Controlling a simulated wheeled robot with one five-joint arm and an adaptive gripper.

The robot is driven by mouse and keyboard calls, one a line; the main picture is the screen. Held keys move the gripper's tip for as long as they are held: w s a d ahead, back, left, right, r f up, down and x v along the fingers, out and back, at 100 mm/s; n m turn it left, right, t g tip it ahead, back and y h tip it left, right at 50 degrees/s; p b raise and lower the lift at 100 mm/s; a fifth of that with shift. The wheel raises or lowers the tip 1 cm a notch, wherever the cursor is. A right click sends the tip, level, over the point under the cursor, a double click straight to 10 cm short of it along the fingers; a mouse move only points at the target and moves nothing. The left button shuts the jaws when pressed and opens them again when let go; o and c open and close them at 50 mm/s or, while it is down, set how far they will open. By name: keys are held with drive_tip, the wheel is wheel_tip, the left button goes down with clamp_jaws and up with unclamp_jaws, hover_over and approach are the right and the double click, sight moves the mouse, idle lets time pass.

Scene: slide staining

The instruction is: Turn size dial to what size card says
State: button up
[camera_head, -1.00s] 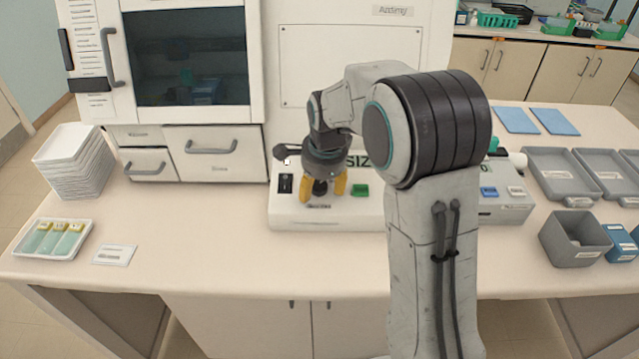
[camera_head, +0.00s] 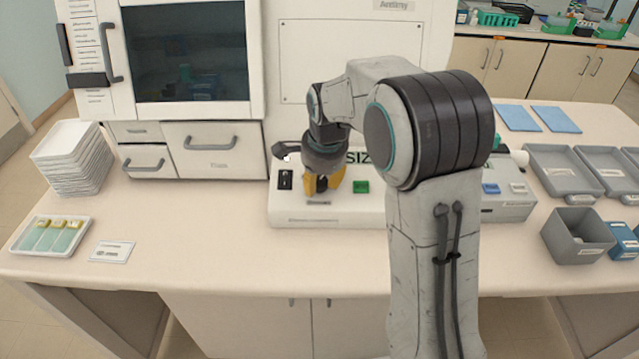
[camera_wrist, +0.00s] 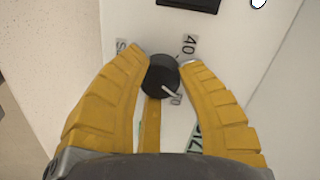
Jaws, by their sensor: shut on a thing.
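The size dial (camera_wrist: 160,77) is a round black knob with a white pointer line on a white panel, seen in the wrist view. My gripper (camera_wrist: 166,66) has its yellow fingers shut on the dial from both sides. The pointer line slants down and right, near a partly covered label. A "40" label (camera_wrist: 189,44) shows above and right of the dial, and another label (camera_wrist: 121,45) is partly hidden at the left finger. In the head view, my gripper (camera_head: 320,184) points down at the white machine base (camera_head: 300,215). The size card is not clearly identifiable; a small card (camera_head: 111,252) lies on the bench, its print too small to read.
A black switch (camera_head: 285,180) and a green button (camera_head: 361,187) flank my gripper. A tray with slides (camera_head: 50,252) and a stack of white trays (camera_head: 72,160) stand at the left. Grey bins (camera_head: 577,237) stand at the right.

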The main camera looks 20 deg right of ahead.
idle(0.3)
drive_tip(key=o, duration=1.2)
drive_tip(key=v, duration=1.2)
drive_tip(key=shift+d, duration=0.1)
